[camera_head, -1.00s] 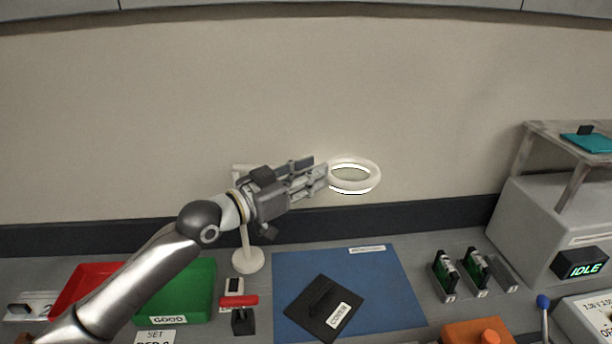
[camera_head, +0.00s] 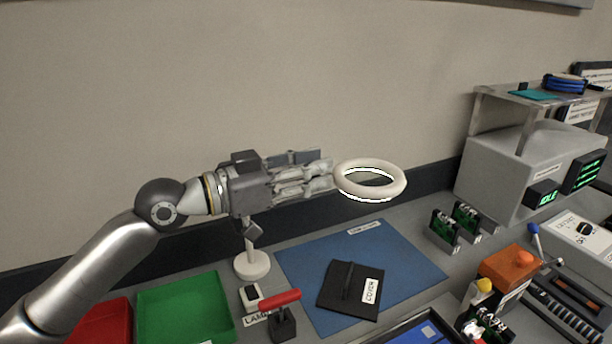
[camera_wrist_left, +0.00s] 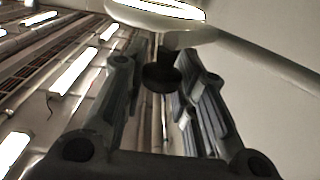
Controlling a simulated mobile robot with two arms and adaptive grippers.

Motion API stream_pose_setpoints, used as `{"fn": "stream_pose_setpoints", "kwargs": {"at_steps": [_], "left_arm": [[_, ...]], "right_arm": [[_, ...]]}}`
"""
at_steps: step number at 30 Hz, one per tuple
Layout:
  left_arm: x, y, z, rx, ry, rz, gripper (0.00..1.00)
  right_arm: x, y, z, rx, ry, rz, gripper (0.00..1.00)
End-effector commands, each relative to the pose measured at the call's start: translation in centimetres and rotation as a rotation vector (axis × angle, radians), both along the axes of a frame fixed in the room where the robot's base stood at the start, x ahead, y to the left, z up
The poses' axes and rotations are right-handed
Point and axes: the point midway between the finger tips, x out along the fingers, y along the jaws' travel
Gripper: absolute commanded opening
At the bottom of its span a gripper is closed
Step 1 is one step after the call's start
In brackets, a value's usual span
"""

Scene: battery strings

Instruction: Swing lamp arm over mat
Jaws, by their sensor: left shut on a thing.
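The lamp has a white ring head (camera_head: 399,181) and a round white base (camera_head: 252,265) on the bench. The ring hangs in the air in front of the wall and appears above the back of the blue mat (camera_head: 415,262). My left gripper (camera_head: 322,177) is at the ring's left side. In the left wrist view, the ring (camera_wrist_left: 165,22) crosses the top, and a dark knob (camera_wrist_left: 161,78) below it sits between the fingers, which are shut on it. The lamp arm (camera_wrist_left: 265,62) runs off right there; my gripper hides most of it in the head view. My right gripper is not in view.
A black cover (camera_head: 345,292) lies on the mat. Green boards (camera_head: 443,228), an orange box (camera_head: 508,268) and a grey machine (camera_head: 510,170) stand right.

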Motion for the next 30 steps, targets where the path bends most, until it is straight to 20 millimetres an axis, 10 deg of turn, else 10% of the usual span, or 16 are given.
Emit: {"fn": "stream_pose_setpoints", "kwargs": {"at_steps": [16,17,21,30], "left_arm": [[-0.03,0.01,0.04,0.002,-0.001,-0.007,0.00],[-0.03,0.01,0.04,0.002,-0.001,-0.006,0.29],[-0.04,0.01,0.04,0.001,-0.001,-0.007,0.47],[-0.07,0.05,0.03,0.000,-0.001,-0.007,0.47]], "right_arm": [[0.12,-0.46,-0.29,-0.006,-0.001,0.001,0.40],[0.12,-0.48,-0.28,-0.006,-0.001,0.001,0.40],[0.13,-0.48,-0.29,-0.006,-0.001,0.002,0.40],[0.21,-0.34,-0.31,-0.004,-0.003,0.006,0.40]]}}
